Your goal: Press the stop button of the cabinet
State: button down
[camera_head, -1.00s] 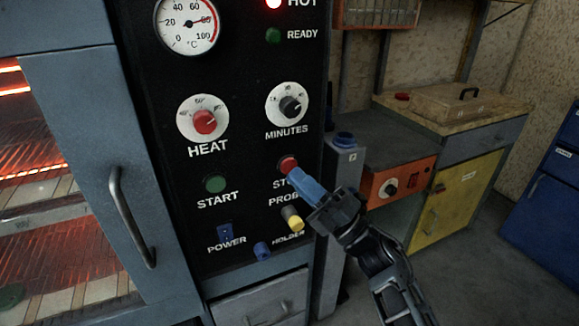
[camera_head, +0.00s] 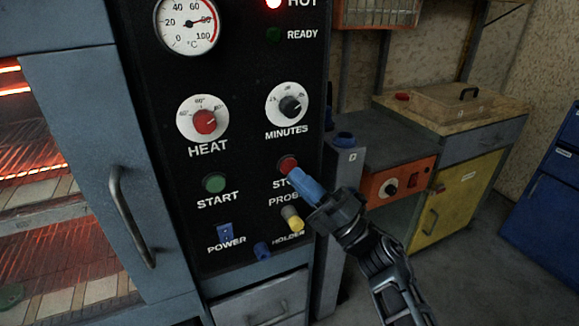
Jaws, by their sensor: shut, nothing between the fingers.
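The cabinet's black control panel (camera_head: 245,150) fills the middle of the head view. The red stop button (camera_head: 287,164) sits on its right side, above the partly covered label "STOP". My gripper (camera_head: 296,176) comes in from the lower right with its blue fingers shut and empty. The fingertips are at the lower edge of the stop button in the picture; I cannot tell whether they touch it. The green start button (camera_head: 215,183) is to the left. The red HOT lamp (camera_head: 273,3) is lit, and the READY lamp (camera_head: 274,34) is dark.
The red heat knob (camera_head: 204,122) and minutes knob (camera_head: 290,106) are above. A glowing oven door with a handle (camera_head: 130,215) is left. A workbench (camera_head: 400,140) stands right.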

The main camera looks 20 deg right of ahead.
jog(key=shift+w, duration=0.2)
jog(key=shift+w, duration=0.25)
jog(key=shift+w+b, duration=0.35)
jog(key=shift+b, duration=0.1)
dwell(0.8)
jog(key=shift+s, duration=0.8)
jog(key=shift+s+p, duration=0.95)
jog(key=shift+s, duration=1.55)
